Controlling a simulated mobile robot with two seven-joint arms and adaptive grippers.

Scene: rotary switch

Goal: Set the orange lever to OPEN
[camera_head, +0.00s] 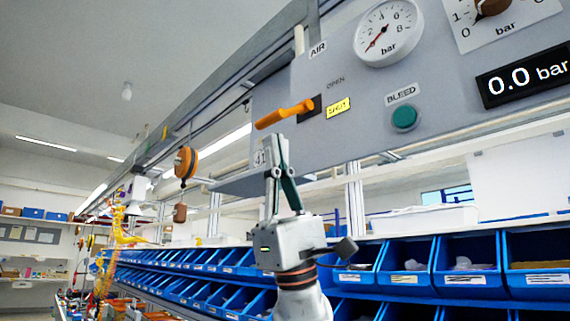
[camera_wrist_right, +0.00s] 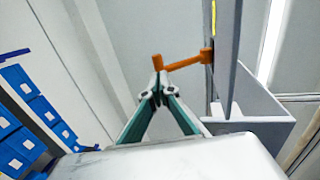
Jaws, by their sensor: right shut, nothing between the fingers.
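The orange lever (camera_head: 285,114) sticks out to the left from its dark slot on the grey panel (camera_head: 340,140). The label OPEN (camera_head: 336,83) is above the slot and a yellow-lit label SHUT (camera_head: 338,107) is right of it. My right gripper (camera_head: 278,138) is shut and empty, fingers pointing up, just below the lever in the head view. In the right wrist view, the lever (camera_wrist_right: 185,62) runs from the panel edge to a knob close to my fingertips (camera_wrist_right: 158,74); I cannot tell whether they touch. My left gripper is not in view.
A green BLEED button (camera_head: 404,118), a gauge (camera_head: 388,32) and a 0.0 bar display (camera_head: 525,76) are on the panel to the right. Blue bins (camera_head: 460,262) line the shelf below. An orange hanging tool (camera_head: 185,163) is to the left.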

